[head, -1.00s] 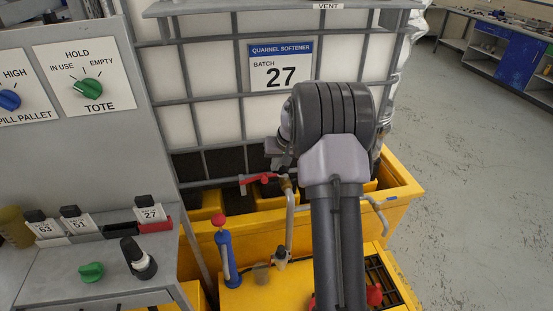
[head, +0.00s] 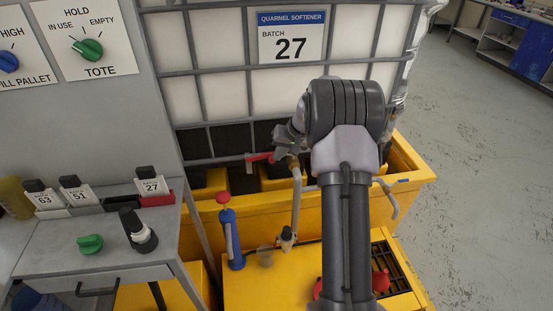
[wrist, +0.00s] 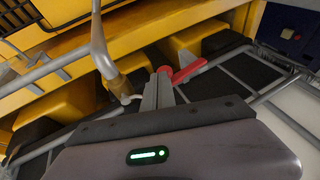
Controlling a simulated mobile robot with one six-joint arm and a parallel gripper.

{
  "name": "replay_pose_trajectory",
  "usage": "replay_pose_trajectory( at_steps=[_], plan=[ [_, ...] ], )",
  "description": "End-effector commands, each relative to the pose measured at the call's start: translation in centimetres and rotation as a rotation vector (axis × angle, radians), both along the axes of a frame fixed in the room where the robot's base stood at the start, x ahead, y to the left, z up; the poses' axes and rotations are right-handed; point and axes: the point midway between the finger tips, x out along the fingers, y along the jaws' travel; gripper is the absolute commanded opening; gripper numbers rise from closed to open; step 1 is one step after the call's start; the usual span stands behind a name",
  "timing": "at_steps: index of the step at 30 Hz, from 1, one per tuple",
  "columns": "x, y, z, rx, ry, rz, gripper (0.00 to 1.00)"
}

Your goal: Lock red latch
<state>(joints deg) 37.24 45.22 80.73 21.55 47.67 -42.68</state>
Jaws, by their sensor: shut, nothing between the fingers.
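A red lever (head: 262,157) sits at the valve on the front of the caged white tote; it is the red latch-like part nearest my gripper. In the wrist view the lever (wrist: 188,71) extends up and right from just beside my fingertips. My gripper (head: 280,148) is at the lever, partly covering it in the head view. In the wrist view my gripper (wrist: 163,76) has its grey fingers together, with nothing between them. Its tips overlap the lever's near end; I cannot tell whether they touch.
A pale hose with a brass fitting (wrist: 117,84) runs close beside my fingers. A yellow spill pallet (head: 410,184) surrounds the tote (head: 215,95). A grey console (head: 90,110) is at left; open floor (head: 470,170) lies right.

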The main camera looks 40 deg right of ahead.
Motion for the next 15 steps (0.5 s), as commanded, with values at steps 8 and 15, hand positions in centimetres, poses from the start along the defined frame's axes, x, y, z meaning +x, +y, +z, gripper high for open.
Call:
replay_pose_trajectory(
  at_steps=[8, 15],
  plan=[
    [-0.21, -0.51, -1.55, 0.041, -0.023, 0.002, 0.00],
    [-0.24, -0.50, -1.46, 0.041, -0.022, 0.002, 0.00]
  ],
)
